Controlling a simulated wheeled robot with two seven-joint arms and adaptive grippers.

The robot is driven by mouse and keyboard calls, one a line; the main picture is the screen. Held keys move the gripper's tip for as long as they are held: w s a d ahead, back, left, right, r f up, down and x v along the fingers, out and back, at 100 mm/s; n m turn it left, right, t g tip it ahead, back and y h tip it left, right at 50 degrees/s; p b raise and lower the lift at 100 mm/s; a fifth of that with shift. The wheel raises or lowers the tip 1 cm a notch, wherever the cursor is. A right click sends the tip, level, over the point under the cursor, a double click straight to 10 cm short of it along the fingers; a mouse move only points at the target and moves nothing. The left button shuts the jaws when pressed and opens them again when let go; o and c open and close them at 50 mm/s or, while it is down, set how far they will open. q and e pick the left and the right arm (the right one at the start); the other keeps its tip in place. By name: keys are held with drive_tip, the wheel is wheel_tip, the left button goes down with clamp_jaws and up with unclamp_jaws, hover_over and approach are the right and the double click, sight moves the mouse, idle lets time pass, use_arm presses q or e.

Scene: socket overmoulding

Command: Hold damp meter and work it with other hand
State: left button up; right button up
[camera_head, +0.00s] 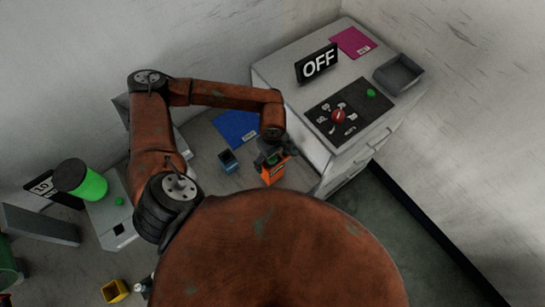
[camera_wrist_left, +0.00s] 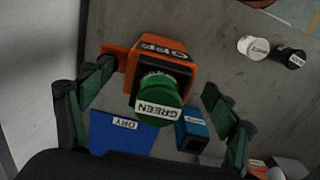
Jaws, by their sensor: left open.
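An orange box-shaped holder (camera_head: 273,174) stands on the grey table below my left gripper (camera_head: 271,158). In the left wrist view the orange holder (camera_wrist_left: 168,49) has a green round piece (camera_wrist_left: 160,93) labelled GREEN at its front. My left gripper (camera_wrist_left: 160,108) is open, its two dark fingers on either side of the green piece and apart from it. A small blue box (camera_head: 228,160) with a dark opening stands to the left; it also shows in the left wrist view (camera_wrist_left: 193,131). I cannot tell which thing is the damp meter. My right gripper is not in view.
A blue mat (camera_head: 237,128), labelled DRY in the wrist view (camera_wrist_left: 120,135), lies near the boxes. A grey cabinet (camera_head: 290,72) carries an OFF sign (camera_head: 317,64), a red knob (camera_head: 338,115) and a grey tray (camera_head: 398,74).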

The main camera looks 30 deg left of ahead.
use_arm(q)
drive_tip(key=shift+c, duration=0.2)
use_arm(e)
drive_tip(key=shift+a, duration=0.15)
use_arm(q)
drive_tip(key=shift+c, duration=0.8)
drive_tip(key=c, duration=1.1)
drive_tip(key=o, duration=0.7)
drive_tip(key=shift+c, duration=0.2)
drive_tip(key=c, duration=0.6)
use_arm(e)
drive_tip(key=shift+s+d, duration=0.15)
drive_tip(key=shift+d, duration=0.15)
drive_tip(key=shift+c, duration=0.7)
